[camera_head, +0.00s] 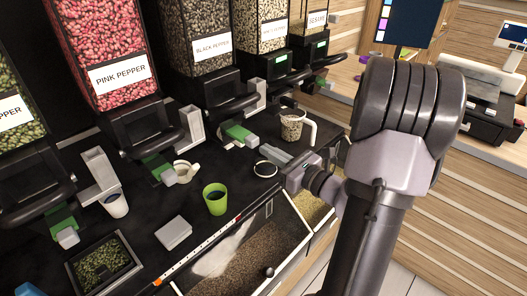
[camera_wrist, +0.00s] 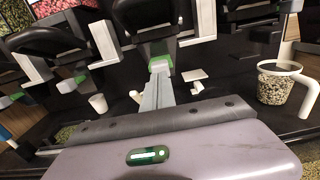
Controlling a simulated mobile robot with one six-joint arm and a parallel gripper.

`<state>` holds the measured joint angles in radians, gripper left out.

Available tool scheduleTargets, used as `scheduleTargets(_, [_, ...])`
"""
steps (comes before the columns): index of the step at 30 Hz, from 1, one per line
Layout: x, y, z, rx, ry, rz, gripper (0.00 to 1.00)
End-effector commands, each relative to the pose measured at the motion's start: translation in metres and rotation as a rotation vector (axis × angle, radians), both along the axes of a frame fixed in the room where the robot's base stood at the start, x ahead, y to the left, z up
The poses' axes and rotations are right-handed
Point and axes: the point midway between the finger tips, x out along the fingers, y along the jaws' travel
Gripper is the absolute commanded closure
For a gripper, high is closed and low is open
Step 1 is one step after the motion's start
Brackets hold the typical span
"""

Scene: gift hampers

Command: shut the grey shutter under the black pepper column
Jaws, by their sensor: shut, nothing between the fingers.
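The black pepper column (camera_head: 212,45) stands at the back, full of dark speckled grains behind its label. Under its black outlet a green slide (camera_head: 238,132) sticks out toward the front, ending in the grey shutter tab (camera_head: 252,142). My gripper (camera_head: 268,153) is shut and empty, its fingers pointing left at the tab, very close to it. In the wrist view the shut fingers (camera_wrist: 158,82) reach up to a green and grey piece (camera_wrist: 160,66) below an outlet. I cannot tell whether they touch.
A clear mug of pepper (camera_head: 292,128) stands behind my gripper. The pink pepper column (camera_head: 100,45) is to the left. Sunken bins line the front edge.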

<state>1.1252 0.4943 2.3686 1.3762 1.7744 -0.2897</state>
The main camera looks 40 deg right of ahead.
Motion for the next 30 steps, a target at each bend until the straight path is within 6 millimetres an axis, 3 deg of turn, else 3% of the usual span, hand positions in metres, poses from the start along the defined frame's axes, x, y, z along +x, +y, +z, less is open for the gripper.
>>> scheduleTargets(6, [0.019,0.002,0.000,0.000,0.000,0.001,1.00])
scheduleTargets(17, [0.023,0.002,0.000,0.000,0.001,0.002,1.00])
scheduleTargets(24, [0.060,0.005,0.001,-0.001,0.001,0.004,1.00])
scheduleTargets(30, [0.060,0.004,0.000,-0.001,0.001,0.002,1.00])
